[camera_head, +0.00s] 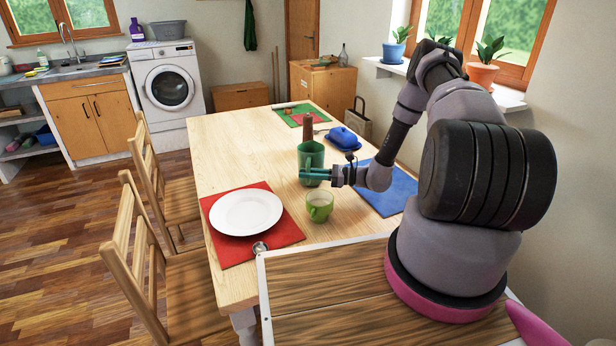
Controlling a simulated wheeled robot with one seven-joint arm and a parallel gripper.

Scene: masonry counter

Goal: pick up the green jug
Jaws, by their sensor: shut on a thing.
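The green jug (311,155) stands upright on the wooden table, a little right of the picture's middle. My gripper (312,174) reaches in from the right, low on the jug, with its teal fingers at the jug's body. It is shut on the jug. The fingers hide part of the jug's lower body. I cannot tell whether its base touches the table.
A light green cup (319,207) stands just in front of my gripper. A white plate (246,212) lies on a red mat (285,233) to the left. A brown cylinder (308,128) and a blue butter dish (343,138) are behind the jug. A blue mat (398,186) lies right.

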